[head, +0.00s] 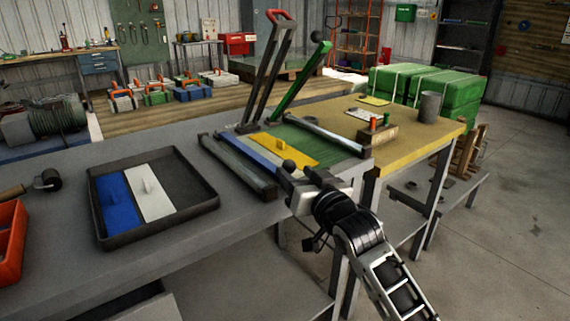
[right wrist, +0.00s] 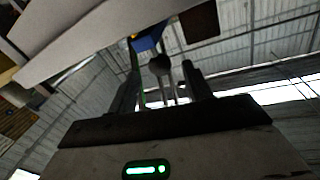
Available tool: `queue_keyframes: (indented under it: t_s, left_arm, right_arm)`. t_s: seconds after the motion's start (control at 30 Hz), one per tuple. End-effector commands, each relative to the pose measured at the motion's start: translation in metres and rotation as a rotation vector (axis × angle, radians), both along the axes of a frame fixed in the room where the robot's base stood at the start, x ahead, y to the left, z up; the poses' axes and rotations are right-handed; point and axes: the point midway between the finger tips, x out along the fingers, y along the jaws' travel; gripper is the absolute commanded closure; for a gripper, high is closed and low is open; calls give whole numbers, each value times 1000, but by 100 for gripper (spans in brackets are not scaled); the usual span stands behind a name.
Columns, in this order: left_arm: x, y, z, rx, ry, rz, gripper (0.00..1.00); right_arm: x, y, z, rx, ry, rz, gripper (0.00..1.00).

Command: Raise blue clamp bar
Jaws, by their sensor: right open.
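The blue clamp bar (head: 250,153) lies lowered across the fixture on the grey bench, along the near side of a yellow plate (head: 272,147). A dark ball knob (head: 288,165) is at its near end. My right gripper (head: 290,175) is at that end, with its jaws open. In the right wrist view the gripper (right wrist: 161,72) has the dark knob (right wrist: 159,63) between its spread fingers, with blue (right wrist: 152,38) beyond it. I cannot tell whether a finger touches the knob. My left gripper is not in view.
A green bar (head: 300,85) with a black knob and a red-handled lever (head: 266,70) stand raised behind the fixture. A dark tray (head: 215,197) with blue and white panels sits left of it. A yellow-topped table (head: 440,132) with a grey cylinder adjoins right.

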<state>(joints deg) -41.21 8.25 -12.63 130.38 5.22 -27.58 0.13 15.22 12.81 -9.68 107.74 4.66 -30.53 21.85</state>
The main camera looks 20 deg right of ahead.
Motion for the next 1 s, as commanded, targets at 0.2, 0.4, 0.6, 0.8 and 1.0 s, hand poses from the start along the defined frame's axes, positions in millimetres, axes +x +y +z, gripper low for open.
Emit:
queue_keyframes:
  t_s: [0.2,0.4,0.6,0.8,1.0]
  left_arm:
    - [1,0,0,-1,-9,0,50]
    - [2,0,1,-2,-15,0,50]
    - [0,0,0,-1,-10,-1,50]
    - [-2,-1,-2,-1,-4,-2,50]
    - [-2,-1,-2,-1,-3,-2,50]
  right_arm:
    - [41,7,0,0,-1,1,50]
    - [59,9,0,-1,0,1,50]
    - [62,10,0,0,0,1,50]
    - [61,10,0,0,0,1,67]
    - [61,10,0,0,0,1,100]
